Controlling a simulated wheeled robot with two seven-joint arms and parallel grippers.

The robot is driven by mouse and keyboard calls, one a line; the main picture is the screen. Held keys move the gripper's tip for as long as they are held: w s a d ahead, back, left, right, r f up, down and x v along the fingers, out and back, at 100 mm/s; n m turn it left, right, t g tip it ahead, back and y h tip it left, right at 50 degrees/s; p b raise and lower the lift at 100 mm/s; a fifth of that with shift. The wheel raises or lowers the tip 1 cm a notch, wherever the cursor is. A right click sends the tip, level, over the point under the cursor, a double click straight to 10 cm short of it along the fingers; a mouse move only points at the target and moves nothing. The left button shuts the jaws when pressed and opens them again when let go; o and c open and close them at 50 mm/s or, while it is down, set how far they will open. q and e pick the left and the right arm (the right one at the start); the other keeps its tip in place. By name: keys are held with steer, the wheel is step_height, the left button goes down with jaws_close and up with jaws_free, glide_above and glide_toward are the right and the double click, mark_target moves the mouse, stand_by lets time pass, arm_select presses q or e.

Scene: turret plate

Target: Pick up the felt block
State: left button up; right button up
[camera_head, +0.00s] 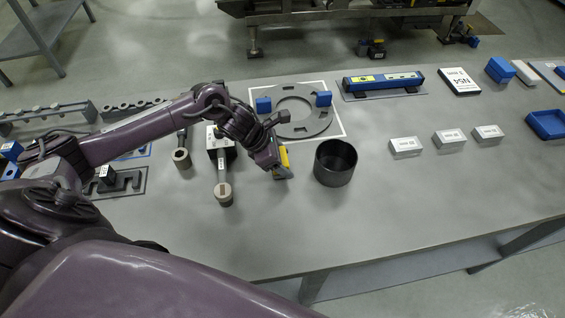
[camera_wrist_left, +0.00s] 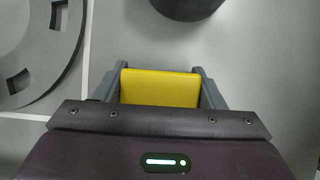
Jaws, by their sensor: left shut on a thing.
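The felt block (camera_wrist_left: 158,88) shows as a yellow block between the two grey fingers of my left gripper (camera_wrist_left: 160,76) in the left wrist view. In the head view my left gripper (camera_head: 281,170) points down near the middle of the table, with the yellow of the felt block (camera_head: 284,157) showing at its fingers. The gripper is shut on the block. The block's lower part is mostly hidden by the fingers, and I cannot tell whether it touches the table. My right gripper is not in view.
A dark round cup (camera_head: 335,165) stands just right of my left gripper. A grey ring plate (camera_head: 296,118) with blue blocks lies behind it. White boxes (camera_head: 405,146) stand to the right. The front table area is clear.

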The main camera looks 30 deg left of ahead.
mark_target(283, 156)
arm_select(q)
step_height(283, 156, up, 19)
steer(key=b, duration=0.2)
steer(key=shift+f+b, duration=0.2)
steer(key=shift+b, duration=0.15)
